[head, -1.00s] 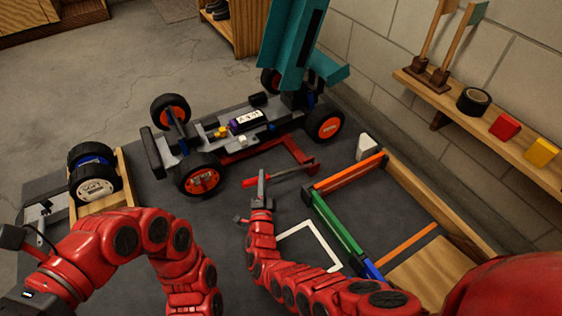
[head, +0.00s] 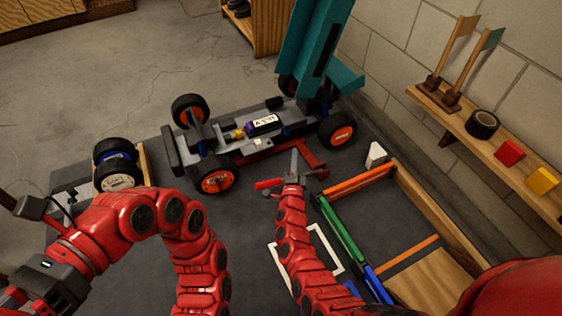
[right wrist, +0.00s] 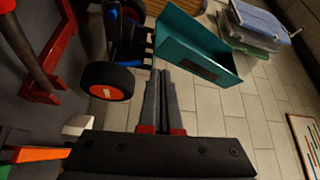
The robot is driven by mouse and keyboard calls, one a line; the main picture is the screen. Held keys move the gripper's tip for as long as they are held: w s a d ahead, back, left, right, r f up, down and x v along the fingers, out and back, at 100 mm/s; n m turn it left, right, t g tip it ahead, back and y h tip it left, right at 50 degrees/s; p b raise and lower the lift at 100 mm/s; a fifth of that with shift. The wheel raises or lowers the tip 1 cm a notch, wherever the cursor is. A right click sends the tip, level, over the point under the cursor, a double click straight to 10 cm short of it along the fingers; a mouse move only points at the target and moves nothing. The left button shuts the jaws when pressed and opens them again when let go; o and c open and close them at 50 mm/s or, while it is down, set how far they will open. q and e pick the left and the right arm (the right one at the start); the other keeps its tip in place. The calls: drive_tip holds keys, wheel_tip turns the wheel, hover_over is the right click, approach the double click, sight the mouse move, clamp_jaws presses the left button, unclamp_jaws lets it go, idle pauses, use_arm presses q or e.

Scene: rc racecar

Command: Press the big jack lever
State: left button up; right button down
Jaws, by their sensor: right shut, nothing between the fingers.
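The big jack lever is a red-handled bar (head: 268,184) in the head view. It runs right toward the red jack frame (head: 313,158) beside the car. My right gripper (head: 293,162) is shut and empty; it crosses in front of the lever's middle and hides part of it. I cannot tell whether the gripper touches the lever.
The car chassis (head: 235,143) with orange-hubbed wheels and a teal upright part (head: 312,55) stands just beyond. A wooden-edged tray with orange, green and blue bars (head: 340,228) lies right. A wall shelf (head: 478,140) holds tape and blocks. Loose wheels (head: 118,163) sit left.

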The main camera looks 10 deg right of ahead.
drive_tip(key=w+d+r, duration=0.2)
drive_tip(key=d+r, duration=0.1)
drive_tip(key=d, duration=0.5)
drive_tip(key=w+d+r, duration=0.3)
drive_tip(key=d, duration=0.4)
drive_tip(key=s+a+f+p, duration=0.1)
drive_tip(key=s+a+p, duration=0.1)
drive_tip(key=s+p, duration=0.65)
drive_tip(key=s+r+n+t, duration=0.1)
drive_tip(key=s+r, duration=0.2)
drive_tip(key=r, duration=0.3)
drive_tip(key=shift+h, duration=0.3)
drive_tip(key=shift+d, duration=0.1)
